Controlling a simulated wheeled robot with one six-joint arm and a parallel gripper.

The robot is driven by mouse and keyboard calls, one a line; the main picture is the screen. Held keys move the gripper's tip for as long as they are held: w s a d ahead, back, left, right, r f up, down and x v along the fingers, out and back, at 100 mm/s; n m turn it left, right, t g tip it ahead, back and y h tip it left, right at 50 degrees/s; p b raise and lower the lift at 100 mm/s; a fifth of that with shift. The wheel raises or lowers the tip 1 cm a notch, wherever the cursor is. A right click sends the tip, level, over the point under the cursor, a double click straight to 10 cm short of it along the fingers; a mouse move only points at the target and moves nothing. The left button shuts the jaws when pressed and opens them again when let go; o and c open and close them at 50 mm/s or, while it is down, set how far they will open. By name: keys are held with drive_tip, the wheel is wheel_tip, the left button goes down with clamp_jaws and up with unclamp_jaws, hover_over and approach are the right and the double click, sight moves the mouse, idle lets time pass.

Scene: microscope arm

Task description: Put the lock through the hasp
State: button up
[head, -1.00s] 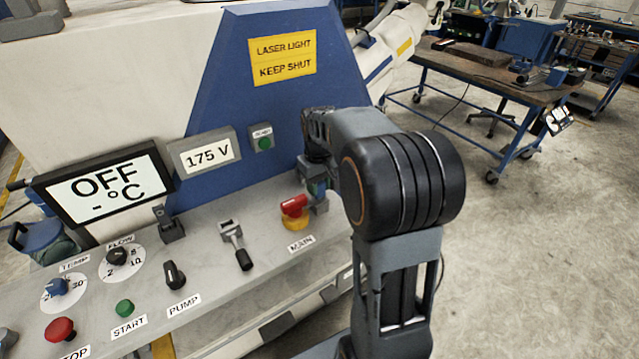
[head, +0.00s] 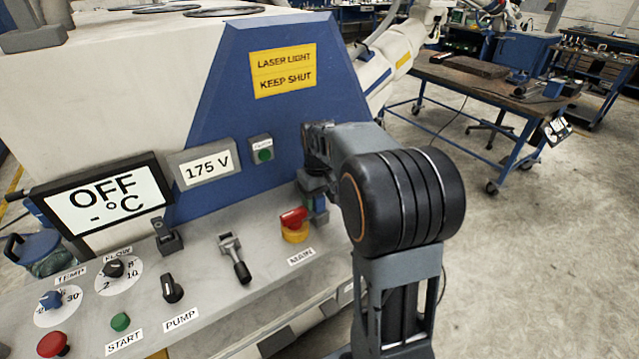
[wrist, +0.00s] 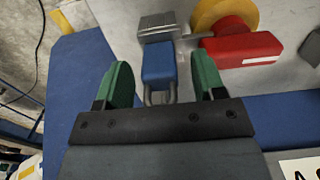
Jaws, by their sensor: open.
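A blue padlock (wrist: 158,62) with a grey shackle (wrist: 160,94) shows in the wrist view, its shackle toward my gripper's base. My gripper (wrist: 162,62) is open, with one green finger on each side of the lock and visible gaps between. A grey metal block (wrist: 157,26) is at the lock's far end. The red-handled main switch (wrist: 238,48) on its yellow base (wrist: 225,14) is just right of it. A grey bar reaches from the switch toward the block; I cannot tell whether it is the hasp. In the head view, my gripper (head: 318,196) is behind the switch (head: 293,217), and the lock is hard to make out.
The sloping grey control panel (head: 215,300) carries knobs, buttons and a lever (head: 234,258) left of the switch. The blue machine wall (head: 225,110) stands close behind my gripper. Open floor (head: 540,260) lies to the right.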

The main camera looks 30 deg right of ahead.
wheel_tip(320, 180, up, 13)
drive_tip(key=p, duration=0.1)
drive_tip(key=shift+r, duration=0.2)
drive_tip(key=shift+w, duration=0.1)
idle(0.4)
